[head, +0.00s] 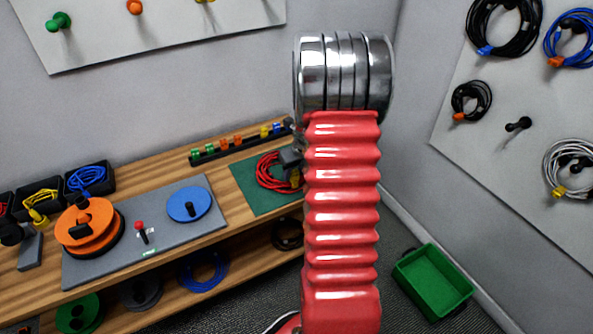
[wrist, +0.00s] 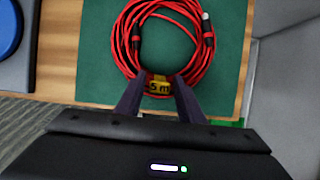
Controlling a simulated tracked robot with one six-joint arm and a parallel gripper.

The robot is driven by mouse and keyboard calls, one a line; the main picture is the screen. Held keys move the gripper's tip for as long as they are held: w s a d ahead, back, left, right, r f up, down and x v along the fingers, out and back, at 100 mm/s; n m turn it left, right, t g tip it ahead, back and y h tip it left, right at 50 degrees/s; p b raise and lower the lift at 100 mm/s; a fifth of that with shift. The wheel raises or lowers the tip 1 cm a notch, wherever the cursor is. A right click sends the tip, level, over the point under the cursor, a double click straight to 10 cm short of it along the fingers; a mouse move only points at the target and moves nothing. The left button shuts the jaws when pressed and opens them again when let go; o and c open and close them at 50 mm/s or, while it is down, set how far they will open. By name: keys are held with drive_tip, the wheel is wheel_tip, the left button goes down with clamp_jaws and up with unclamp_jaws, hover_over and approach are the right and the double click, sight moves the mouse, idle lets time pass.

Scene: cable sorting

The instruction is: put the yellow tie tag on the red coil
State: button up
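The red coil (wrist: 128,38) lies on a green mat (wrist: 98,75); part of it also shows in the head view (head: 268,172), left of my arm. The yellow tie tag (wrist: 159,86), marked "5 m", is at the coil's near edge, between my fingertips. My gripper (wrist: 160,80) has a finger close against each side of the tag and looks shut on it. In the head view my gripper (head: 293,168) is over the mat, partly hidden by my arm. I cannot tell whether the tag is fastened around the cable.
A rack (head: 240,143) of coloured tags stands behind the mat. On the bench's left are a grey board (head: 165,235) with orange and blue reels, and black bins of cables. A green crate (head: 433,280) stands on the floor. Coiled cables hang on the right wall panel (head: 520,90).

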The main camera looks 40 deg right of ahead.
drive_tip(key=shift+o, duration=1)
drive_tip(key=v, duration=1.3)
drive_tip(key=shift+s+r, duration=0.15)
drive_tip(key=shift+r, duration=0.15)
drive_tip(key=shift+a, duration=0.15)
